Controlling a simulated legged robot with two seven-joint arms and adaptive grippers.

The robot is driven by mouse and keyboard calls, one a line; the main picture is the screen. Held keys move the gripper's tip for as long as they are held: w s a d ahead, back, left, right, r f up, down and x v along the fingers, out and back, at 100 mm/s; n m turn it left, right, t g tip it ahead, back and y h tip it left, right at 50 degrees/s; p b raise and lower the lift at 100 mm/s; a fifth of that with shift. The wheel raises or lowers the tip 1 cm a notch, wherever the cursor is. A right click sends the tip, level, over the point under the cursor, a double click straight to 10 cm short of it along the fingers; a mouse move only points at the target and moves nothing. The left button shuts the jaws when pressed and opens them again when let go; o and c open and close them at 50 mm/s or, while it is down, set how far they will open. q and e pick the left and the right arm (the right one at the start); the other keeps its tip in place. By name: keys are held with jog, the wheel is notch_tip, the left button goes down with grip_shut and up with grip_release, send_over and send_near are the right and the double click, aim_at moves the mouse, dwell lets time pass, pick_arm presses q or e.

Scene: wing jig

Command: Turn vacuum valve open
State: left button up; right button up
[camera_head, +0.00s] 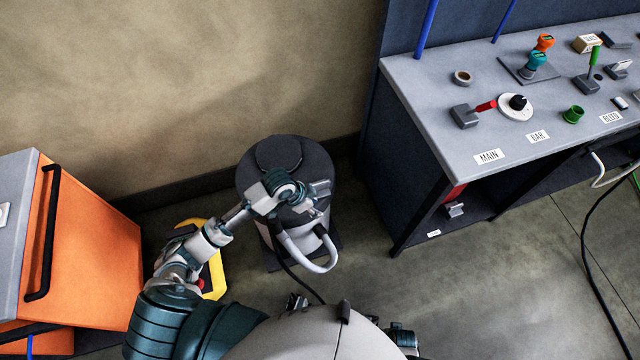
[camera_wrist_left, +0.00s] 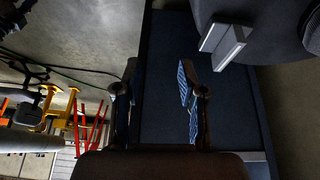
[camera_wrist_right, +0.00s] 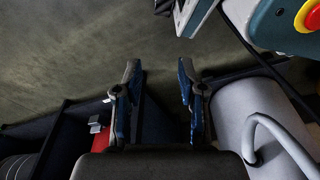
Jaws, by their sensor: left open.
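A grey bench (camera_head: 420,85) stands at the upper right. On it a grey block valve with a red lever handle (camera_head: 486,106) sits behind the MAIN label (camera_head: 488,157). Beside it is a white dial with a black knob (camera_head: 516,104), behind the BAR label. A green lever (camera_head: 593,57) stands upright on a grey base. I cannot tell which is the vacuum valve. My left gripper (camera_head: 320,190) is open and empty, over a dark round drum, well left of the bench; its fingers show in the left wrist view (camera_wrist_left: 157,95). My right gripper (camera_wrist_right: 158,95) is open and empty.
The dark drum (camera_head: 285,152) with a pale curved hose (camera_head: 322,262) stands on the floor left of the bench. An orange cabinet (camera_head: 90,250) is at the left. A dark cable hangs at the right.

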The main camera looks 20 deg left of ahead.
aim_at(319, 184)
pick_arm(q)
jog(key=w+a+r, duration=0.7)
jog(key=w+a, duration=0.1)
jog(key=w, duration=0.1)
jog(key=shift+m, duration=0.3)
jog(key=b+x, duration=0.1)
jog(key=x, duration=0.7)
jog(key=b+x, duration=0.2)
jog(key=x, duration=0.6)
jog(key=shift+s+d+f, duration=0.1)
jog(key=shift+s+d, duration=0.05)
jog(key=shift+d, duration=0.15)
jog(key=shift+d+f, duration=0.1)
jog(key=shift+f, duration=0.25)
pick_arm(e)
jog(key=w+r, duration=0.3)
jog(key=r, duration=0.4)
jog(key=shift+w+a+r, duration=0.35)
pick_arm(q)
grip_shut()
